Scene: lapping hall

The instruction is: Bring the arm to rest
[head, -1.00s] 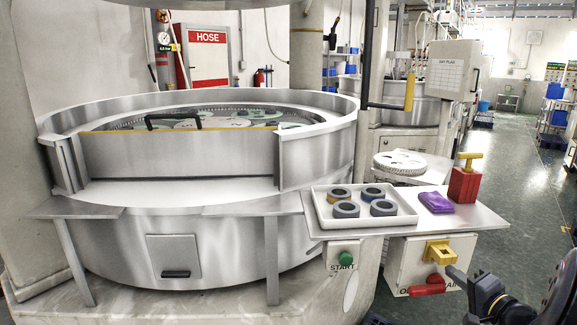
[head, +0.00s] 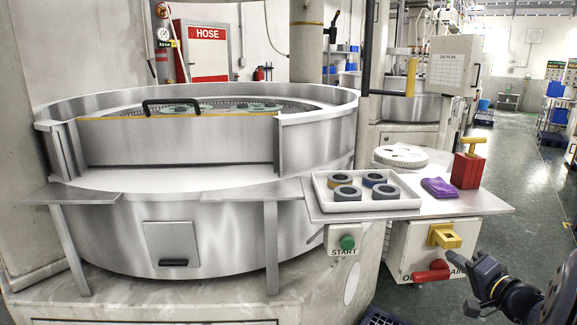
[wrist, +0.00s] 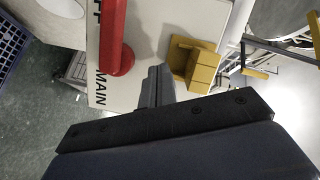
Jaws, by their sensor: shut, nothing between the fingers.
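My gripper (head: 452,257) is shut and empty at the lower right of the head view, just in front of the white switch box (head: 405,250). In the wrist view its closed fingers (wrist: 155,82) point at the box face, between a red handle (wrist: 115,45) and a yellow block (wrist: 195,62). The red handle also shows in the head view (head: 432,272), and the yellow block (head: 444,236) sits just above the fingertips. I cannot tell whether the fingers touch the box. My arm comes in from the lower right corner.
A shelf above the box holds a white tray (head: 318,206) with several dark rings, a purple cloth (head: 438,187) and a red block with a yellow T-handle (head: 468,168). The steel lapping machine (head: 200,225) stands left. A blue crate (wrist: 15,65) is near the box. Floor at right is open.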

